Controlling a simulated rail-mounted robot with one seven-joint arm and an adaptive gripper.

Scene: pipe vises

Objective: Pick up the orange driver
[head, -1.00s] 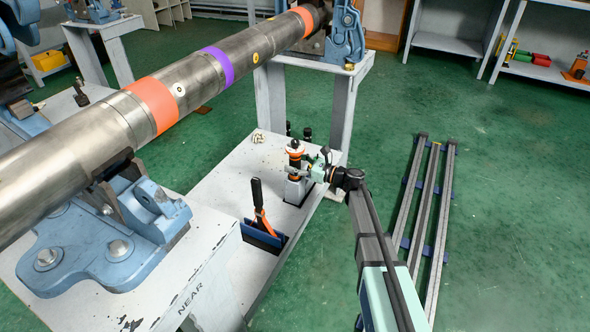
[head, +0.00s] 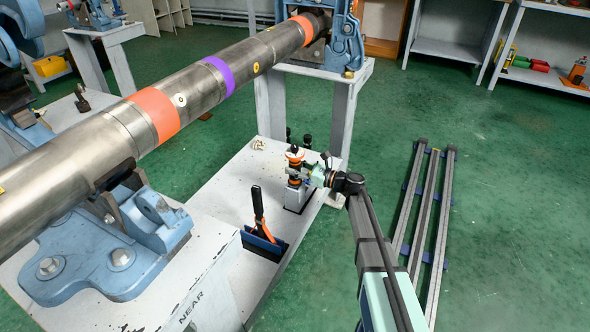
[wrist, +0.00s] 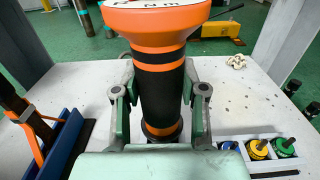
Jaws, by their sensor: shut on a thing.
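The orange driver (wrist: 158,90) stands upright in the wrist view, with a wide orange head, a black grip and orange bands. My gripper (wrist: 160,84) has a finger on either side of the black grip and is shut on it. In the head view the driver (head: 294,154) is small, at the right part of the low white bench, with my gripper (head: 307,174) reaching it from the right.
A blue holder (head: 263,243) with a black-and-orange tool stands nearby on the white bench (head: 215,188). A tray of small yellow, blue and green-topped items (wrist: 262,150) lies to the right in the wrist view. The long pipe (head: 120,130) and a bench leg (head: 340,120) are close.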

